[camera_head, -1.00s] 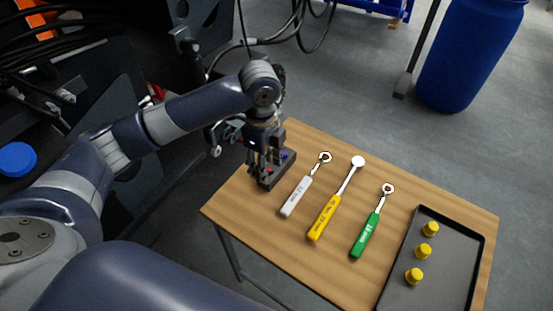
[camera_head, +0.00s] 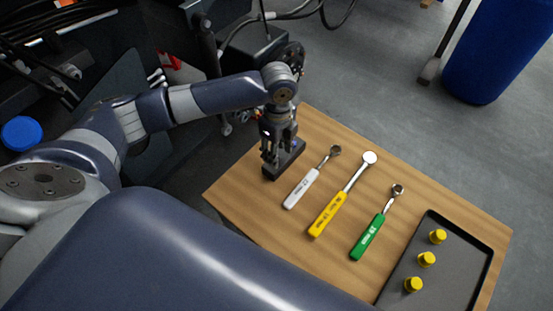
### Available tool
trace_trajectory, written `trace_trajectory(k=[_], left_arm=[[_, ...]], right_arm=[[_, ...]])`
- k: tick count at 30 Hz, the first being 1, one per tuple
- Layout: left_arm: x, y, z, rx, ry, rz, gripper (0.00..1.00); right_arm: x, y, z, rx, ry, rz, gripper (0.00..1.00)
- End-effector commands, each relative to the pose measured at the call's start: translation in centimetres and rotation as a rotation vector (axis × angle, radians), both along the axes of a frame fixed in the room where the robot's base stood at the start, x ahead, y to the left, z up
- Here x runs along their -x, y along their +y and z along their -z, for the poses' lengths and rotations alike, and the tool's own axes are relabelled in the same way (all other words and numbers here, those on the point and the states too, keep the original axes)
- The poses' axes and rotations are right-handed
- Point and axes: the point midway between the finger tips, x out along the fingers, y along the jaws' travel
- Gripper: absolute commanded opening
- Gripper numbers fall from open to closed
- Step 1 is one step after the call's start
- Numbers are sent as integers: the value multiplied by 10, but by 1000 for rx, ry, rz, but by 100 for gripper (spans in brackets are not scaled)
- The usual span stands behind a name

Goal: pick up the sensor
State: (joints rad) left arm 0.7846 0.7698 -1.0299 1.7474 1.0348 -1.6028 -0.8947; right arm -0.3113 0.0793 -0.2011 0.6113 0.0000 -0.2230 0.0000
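A small dark block (camera_head: 291,159), which appears to be the sensor, is at the far left end of the wooden table. My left gripper (camera_head: 274,157) points down directly over it, with its dark fingers at or around the block. The fingers and the block are both dark and overlap, so I cannot tell whether they grip it or stand open around it. The block appears to be still on the table top. My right gripper is not in view.
The wooden table (camera_head: 260,215) also holds a white-handled wrench (camera_head: 301,188), a yellow-handled tool (camera_head: 328,214) and a green-handled wrench (camera_head: 367,238). A dark tray (camera_head: 452,275) with three yellow caps (camera_head: 427,259) lies at the right. A blue barrel (camera_head: 495,50) stands behind.

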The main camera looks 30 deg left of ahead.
Motion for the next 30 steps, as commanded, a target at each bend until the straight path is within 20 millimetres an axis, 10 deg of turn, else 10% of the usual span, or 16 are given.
trace_trajectory(k=[14,20,30], left_arm=[[2,3,30,0,-1,0,42],[2,3,30,0,-1,0,0],[2,3,30,-1,-1,0,0]], right_arm=[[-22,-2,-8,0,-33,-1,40],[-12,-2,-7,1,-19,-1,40],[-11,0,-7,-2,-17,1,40]])
